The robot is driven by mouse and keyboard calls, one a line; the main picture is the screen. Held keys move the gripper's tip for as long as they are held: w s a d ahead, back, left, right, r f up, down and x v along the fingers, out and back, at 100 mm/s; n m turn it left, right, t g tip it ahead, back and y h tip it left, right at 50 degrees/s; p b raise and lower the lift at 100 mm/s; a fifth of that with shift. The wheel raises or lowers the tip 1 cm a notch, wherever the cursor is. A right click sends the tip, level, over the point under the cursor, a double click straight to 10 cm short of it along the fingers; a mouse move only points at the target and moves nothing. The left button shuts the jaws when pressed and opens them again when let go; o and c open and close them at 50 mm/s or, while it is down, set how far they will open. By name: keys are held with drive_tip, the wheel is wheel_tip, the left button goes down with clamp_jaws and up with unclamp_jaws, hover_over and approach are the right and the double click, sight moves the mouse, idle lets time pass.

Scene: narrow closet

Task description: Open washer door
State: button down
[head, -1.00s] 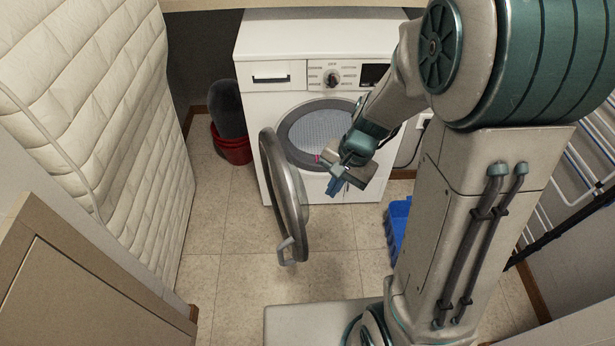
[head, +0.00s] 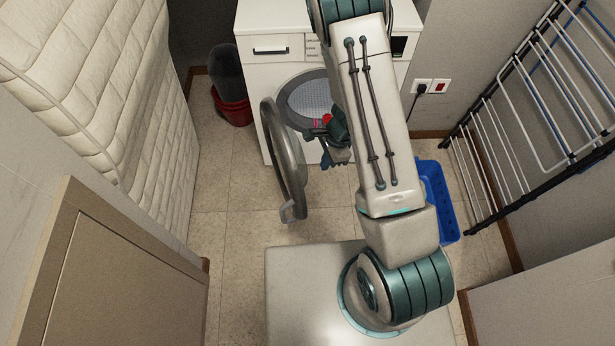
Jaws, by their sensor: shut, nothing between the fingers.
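The white washer (head: 262,75) stands against the back wall. Its round door (head: 284,160) is swung wide open to the left, with the grey handle (head: 289,212) at its lower near edge. The drum opening (head: 303,92) shows behind, partly covered by my arm. Something red and pink shows at the opening's lower part, too small to name. My gripper (head: 328,163) is just right of the open door, in front of the opening, apart from the handle. Its fingers are small and partly hidden by the arm; they are shut and hold nothing.
A red bucket (head: 232,110) stands left of the washer. A padded mattress (head: 110,100) leans along the left wall. A blue basket (head: 438,200) and a drying rack (head: 530,115) are on the right. A cabinet (head: 120,270) is at the near left. Floor between is clear.

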drive_tip(key=s+a+f, duration=0.1)
drive_tip(key=a+f, duration=0.4)
drive_tip(key=f, duration=0.1)
drive_tip(key=shift+s+a+f, duration=0.25)
drive_tip(key=shift+f, duration=0.05)
